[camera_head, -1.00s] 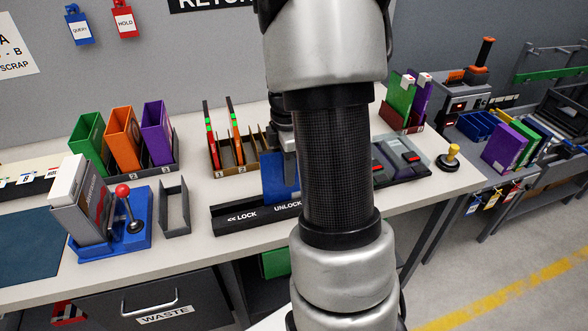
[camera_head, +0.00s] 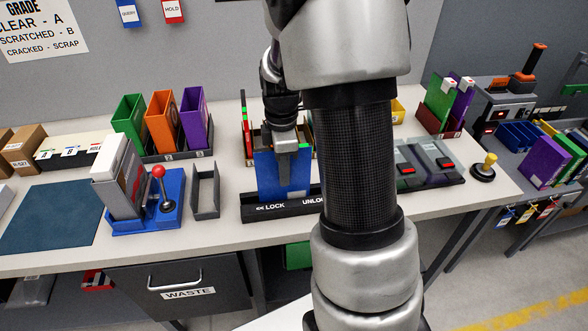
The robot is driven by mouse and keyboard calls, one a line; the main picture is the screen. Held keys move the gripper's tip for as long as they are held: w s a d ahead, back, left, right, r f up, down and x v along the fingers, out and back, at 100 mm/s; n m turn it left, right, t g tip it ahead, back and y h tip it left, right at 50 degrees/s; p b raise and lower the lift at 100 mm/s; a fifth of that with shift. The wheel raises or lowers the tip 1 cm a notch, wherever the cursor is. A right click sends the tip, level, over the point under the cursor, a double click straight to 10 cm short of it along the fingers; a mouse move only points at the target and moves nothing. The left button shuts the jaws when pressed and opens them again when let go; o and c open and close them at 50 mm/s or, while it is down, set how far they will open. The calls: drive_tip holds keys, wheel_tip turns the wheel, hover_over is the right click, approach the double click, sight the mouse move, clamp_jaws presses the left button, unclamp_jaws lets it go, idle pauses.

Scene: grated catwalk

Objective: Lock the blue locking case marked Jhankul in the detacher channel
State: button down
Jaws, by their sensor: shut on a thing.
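A blue locking case (camera_head: 282,175) stands upright in the black detacher channel (camera_head: 252,212), over the words LOCK and UNLOCK on the front. The LOCK side is at the left, and the case sits near the left to middle part of the channel that I can see. My gripper (camera_head: 287,146) is shut on the top edge of the case from above. My own arm hides the right end of the channel. I cannot read the name Jhankul on the case.
A blue stand with a red-knobbed lever (camera_head: 159,172) and a grey tray (camera_head: 205,192) stand left of the channel. Green, orange and purple cases (camera_head: 162,128) are behind them. Pads with red buttons (camera_head: 444,162) lie to the right. The blue mat (camera_head: 47,215) is clear.

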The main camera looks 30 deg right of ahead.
sight(263, 150)
drive_tip(key=shift+w+a, duration=0.3)
drive_tip(key=shift+a, duration=0.65)
drive_tip(key=shift+w+a, duration=0.25)
drive_tip(key=shift+a, duration=0.7)
drive_tip(key=shift+w+a+r+p, duration=0.1)
drive_tip(key=shift+a+r+p, duration=0.1)
drive_tip(key=shift+r+p, duration=3)
drive_tip(key=shift+r, duration=1.1)
drive_tip(key=shift+f, duration=0.1)
